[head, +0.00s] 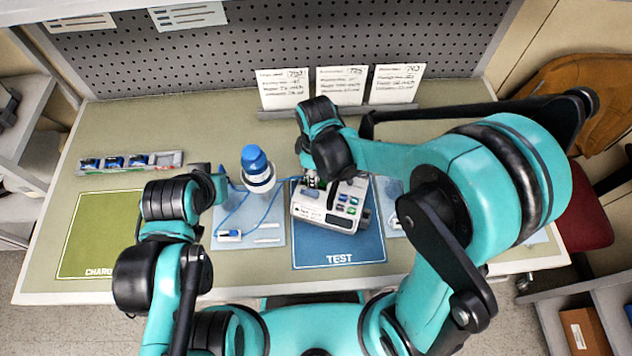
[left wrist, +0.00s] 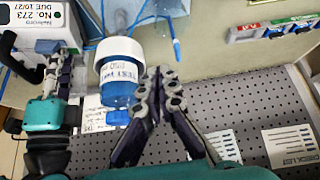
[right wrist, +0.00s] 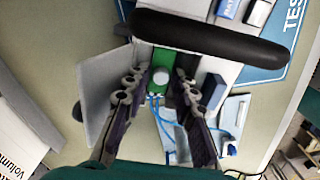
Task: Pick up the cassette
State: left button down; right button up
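The cassette (right wrist: 163,78) shows in the right wrist view as a green block with a round white part and thin blue tubing. My right gripper (head: 311,181) is at the left side of the white pump (head: 334,203), which sits on the blue TEST mat. In the head view the right arm mostly hides the cassette. My left gripper (left wrist: 158,76) is empty, its fingertips nearly together beside the blue-and-white bottle (left wrist: 120,75). The bottle also shows in the head view (head: 257,172).
A grey panel (right wrist: 107,90) stands close to the right fingers, and the dark pump handle (right wrist: 210,35) crosses in front. Blue tubing (head: 232,211) lies on the pale mat. A strip with blue items (head: 130,161) is at the left. The CHARGE mat (head: 100,235) is bare.

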grip_shut()
